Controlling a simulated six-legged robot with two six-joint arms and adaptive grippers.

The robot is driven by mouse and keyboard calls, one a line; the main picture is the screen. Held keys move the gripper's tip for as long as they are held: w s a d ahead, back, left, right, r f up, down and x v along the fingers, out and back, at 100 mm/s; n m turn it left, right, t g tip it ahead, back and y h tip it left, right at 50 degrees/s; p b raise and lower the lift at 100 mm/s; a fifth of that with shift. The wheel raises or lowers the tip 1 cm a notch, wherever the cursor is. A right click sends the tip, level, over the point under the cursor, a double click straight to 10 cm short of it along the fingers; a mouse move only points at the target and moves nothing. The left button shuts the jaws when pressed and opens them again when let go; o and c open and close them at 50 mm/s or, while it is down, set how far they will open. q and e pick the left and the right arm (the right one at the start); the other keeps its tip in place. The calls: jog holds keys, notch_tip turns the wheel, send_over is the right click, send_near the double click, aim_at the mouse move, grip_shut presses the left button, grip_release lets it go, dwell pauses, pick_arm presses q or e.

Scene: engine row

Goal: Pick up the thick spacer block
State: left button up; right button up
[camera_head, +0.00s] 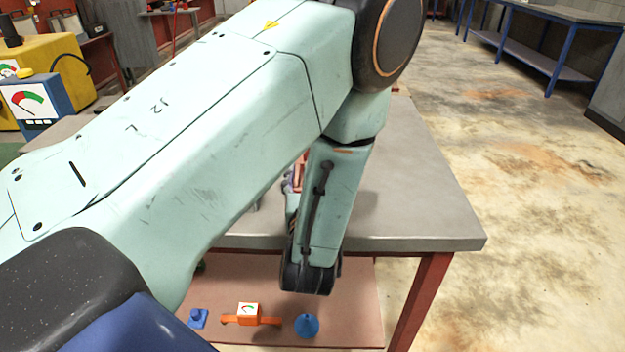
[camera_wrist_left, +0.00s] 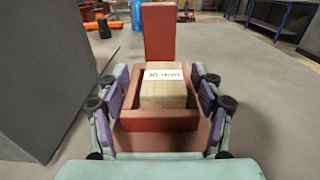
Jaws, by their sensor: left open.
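The thick spacer block (camera_wrist_left: 164,92) is a pale wooden block with a white label on top, seen in the left wrist view. The label's print appears upside down and seems to read 30 mm. The block sits in a red open-topped holder (camera_wrist_left: 158,125) with a tall red upright plate at its far side. My left gripper (camera_wrist_left: 163,88) is open, its purple-padded fingers at either side of the holder and block. I cannot tell whether they touch. In the head view my left arm hides the block and most of the gripper.
The grey table top (camera_head: 420,190) has clear room at its right. A lower shelf holds a blue knob-like part (camera_head: 307,326), an orange gauge (camera_head: 249,314) and a small blue part (camera_head: 198,318). A grey mass (camera_wrist_left: 45,75) stands close at left in the wrist view.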

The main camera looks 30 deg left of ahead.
pick_arm(q)
jog(key=shift+w+a, duration=0.25)
jog(key=shift+w, duration=0.15)
jog(key=shift+c, duration=0.2)
jog(key=c, duration=1.2)
